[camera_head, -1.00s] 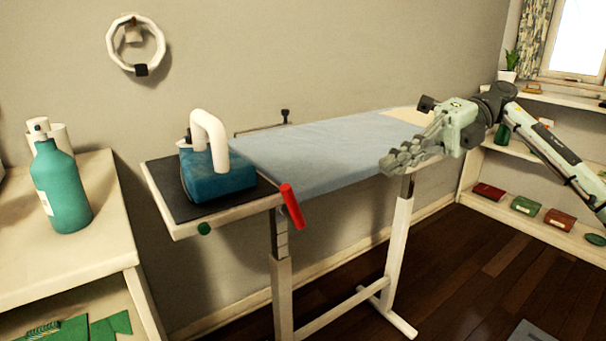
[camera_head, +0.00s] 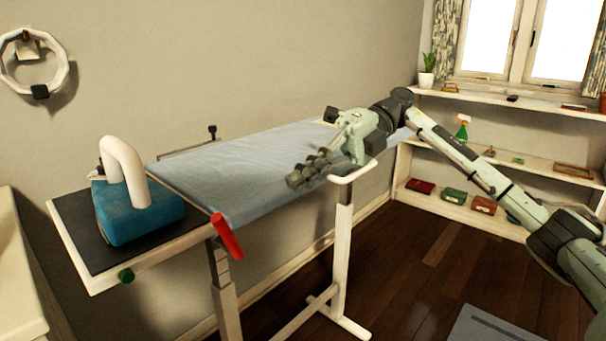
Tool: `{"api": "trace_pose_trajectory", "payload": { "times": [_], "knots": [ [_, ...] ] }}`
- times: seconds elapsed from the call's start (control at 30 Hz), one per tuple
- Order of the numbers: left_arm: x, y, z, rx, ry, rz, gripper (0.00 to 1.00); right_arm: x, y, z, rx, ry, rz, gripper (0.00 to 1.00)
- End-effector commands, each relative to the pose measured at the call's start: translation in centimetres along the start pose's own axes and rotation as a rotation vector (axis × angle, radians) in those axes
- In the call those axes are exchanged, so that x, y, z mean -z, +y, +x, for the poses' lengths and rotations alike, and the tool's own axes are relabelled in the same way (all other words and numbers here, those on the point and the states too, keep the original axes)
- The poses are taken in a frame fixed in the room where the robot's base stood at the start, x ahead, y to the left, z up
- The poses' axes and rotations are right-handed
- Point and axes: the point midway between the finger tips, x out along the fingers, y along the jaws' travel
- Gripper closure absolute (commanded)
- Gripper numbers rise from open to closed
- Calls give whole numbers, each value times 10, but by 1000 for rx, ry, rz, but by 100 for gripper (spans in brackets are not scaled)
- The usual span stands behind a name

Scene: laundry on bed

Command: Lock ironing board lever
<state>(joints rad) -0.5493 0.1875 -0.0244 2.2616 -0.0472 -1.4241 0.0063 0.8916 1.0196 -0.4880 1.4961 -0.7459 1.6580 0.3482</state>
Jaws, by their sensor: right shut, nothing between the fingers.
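The ironing board (camera_head: 240,165) has a blue-grey cover and stands along the wall on white legs. Its red lever (camera_head: 227,236) hangs from the front edge near the iron end, tilted down to the right. My right gripper (camera_head: 299,176) is shut and empty. In the picture it lies over the board's front edge, to the right of the lever and apart from it, its fingers pointing left. My left gripper is out of view.
A blue iron (camera_head: 138,209) with a white handle stands on the dark pad (camera_head: 85,235) at the board's left end. Shelves (camera_head: 520,165) stand at the back right.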

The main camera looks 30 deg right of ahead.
Motion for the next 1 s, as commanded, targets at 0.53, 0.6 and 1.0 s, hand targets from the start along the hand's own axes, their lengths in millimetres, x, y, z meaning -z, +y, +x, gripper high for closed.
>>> {"api": "trace_pose_trajectory", "payload": {
  "times": [0.53, 0.6, 1.0],
  "knots": [
    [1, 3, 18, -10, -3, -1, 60, 0, 1, 97, -2, 0, -2, 100],
    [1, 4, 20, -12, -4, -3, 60, 0, 1, 100, -1, 0, -2, 100],
    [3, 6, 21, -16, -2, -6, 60, 0, 0, 103, -1, -1, -1, 100]
  ]
}}
